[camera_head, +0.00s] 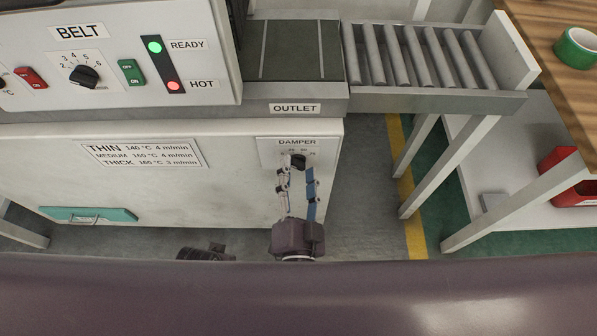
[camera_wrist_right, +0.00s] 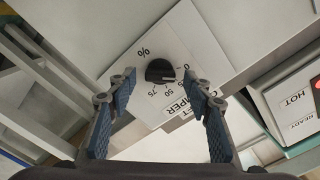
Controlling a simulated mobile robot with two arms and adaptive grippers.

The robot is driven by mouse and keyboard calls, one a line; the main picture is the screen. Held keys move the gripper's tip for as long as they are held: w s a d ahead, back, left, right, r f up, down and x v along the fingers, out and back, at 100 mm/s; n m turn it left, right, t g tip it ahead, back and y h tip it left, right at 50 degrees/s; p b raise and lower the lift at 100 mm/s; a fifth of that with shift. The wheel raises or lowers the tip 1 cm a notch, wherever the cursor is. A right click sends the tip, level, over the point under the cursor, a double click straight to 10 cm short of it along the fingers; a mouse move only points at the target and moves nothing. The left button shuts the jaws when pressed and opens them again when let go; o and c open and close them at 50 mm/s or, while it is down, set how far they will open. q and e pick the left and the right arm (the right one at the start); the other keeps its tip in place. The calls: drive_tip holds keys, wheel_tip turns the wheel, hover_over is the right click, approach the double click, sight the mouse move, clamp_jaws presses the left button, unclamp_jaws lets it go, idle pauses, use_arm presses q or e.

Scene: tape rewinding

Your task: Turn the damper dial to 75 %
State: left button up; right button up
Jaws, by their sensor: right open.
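The damper dial (camera_head: 298,161) is a black knob on a white plate (camera_head: 267,147) on the oven's lower front. In the right wrist view the dial (camera_wrist_right: 160,71) shows a pale pointer line toward the low-number side of its scale, about 0 to 25; the exact mark is hard to read. My right gripper (camera_head: 297,179) is open, its fingers pointing at the dial. In the wrist view the fingertips (camera_wrist_right: 160,88) are on either side of the dial, apart from it. A dark part (camera_head: 205,252) low in the head view seems to be my left gripper, mostly hidden.
The belt panel (camera_head: 105,60) with its dial and switches is above left. The outlet ledge (camera_head: 230,105) juts out above the damper plate. A roller conveyor (camera_head: 437,101) and a wooden table (camera_head: 550,30) with green tape (camera_head: 575,48) are at right. A teal-handled drawer (camera_head: 88,214) is lower left.

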drive_tip(key=c, duration=1.1)
drive_tip(key=shift+c, duration=0.2)
